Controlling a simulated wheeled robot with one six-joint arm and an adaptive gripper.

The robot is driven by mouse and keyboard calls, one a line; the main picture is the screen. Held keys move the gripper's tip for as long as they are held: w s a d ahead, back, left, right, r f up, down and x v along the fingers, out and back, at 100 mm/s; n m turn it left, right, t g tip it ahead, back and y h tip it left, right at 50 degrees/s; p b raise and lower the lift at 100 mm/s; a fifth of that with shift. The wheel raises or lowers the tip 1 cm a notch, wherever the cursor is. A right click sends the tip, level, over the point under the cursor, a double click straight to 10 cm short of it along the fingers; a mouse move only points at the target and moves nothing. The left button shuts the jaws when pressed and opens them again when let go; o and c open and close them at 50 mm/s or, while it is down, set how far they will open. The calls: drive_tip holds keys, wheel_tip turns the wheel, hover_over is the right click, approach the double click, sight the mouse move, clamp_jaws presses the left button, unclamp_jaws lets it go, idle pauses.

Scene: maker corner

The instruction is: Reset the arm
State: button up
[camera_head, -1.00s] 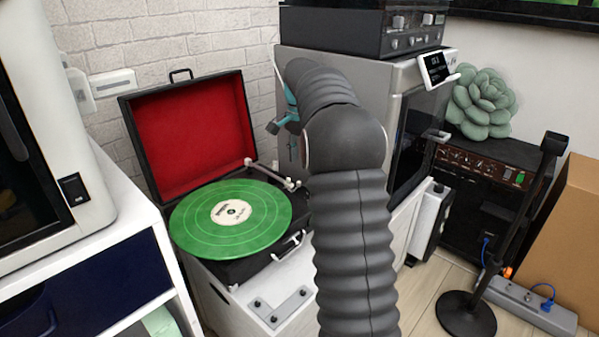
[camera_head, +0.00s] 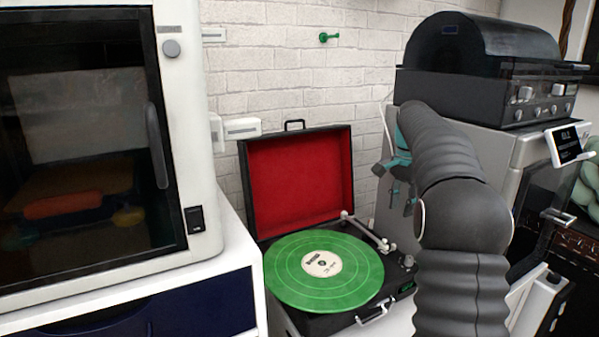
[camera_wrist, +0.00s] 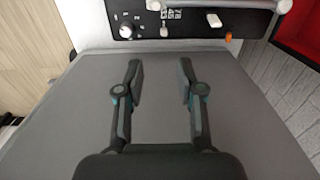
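My gripper (camera_head: 396,168) shows in the head view at the end of my dark ribbed arm, partly hidden behind it. It is beside the grey side of a large machine, to the right of the open record player. In the wrist view, my gripper (camera_wrist: 161,75) has its two fingers spread wide with nothing between them. Behind the fingers is a plain grey surface (camera_wrist: 160,115).
An open record player (camera_head: 300,210) with a green record (camera_head: 335,290) stands left of my arm. A white-framed machine (camera_head: 185,120) stands further left. The grey machine (camera_head: 505,150) carries a black domed unit (camera_head: 485,45). A small screen (camera_head: 566,145) juts from its front.

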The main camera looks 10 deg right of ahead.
drive_tip(key=s+a+r+n+t, duration=0.2)
drive_tip(key=s+a+n, duration=0.2)
drive_tip(key=s+a, duration=0.4)
drive_tip(key=s+a+r+n+t, duration=0.1)
drive_tip(key=s+a+r+n, duration=0.2)
drive_tip(key=s+a, duration=0.45)
drive_tip(key=s+a+f+n+t, duration=0.1)
drive_tip(key=s+f+n, duration=0.1)
drive_tip(key=s, duration=0.4)
drive_tip(key=s+a+f+n, duration=0.2)
drive_tip(key=s+f, duration=0.3)
drive_tip(key=s, duration=0.2)
drive_tip(key=s+a+f+n+t, duration=0.1)
drive_tip(key=s+a+f+n, duration=0.1)
drive_tip(key=s, duration=0.4)
drive_tip(key=shift+s+f+n+t, duration=0.3)
drive_tip(key=shift+s+f+n, duration=0.1)
drive_tip(key=shift+f, duration=0.3)
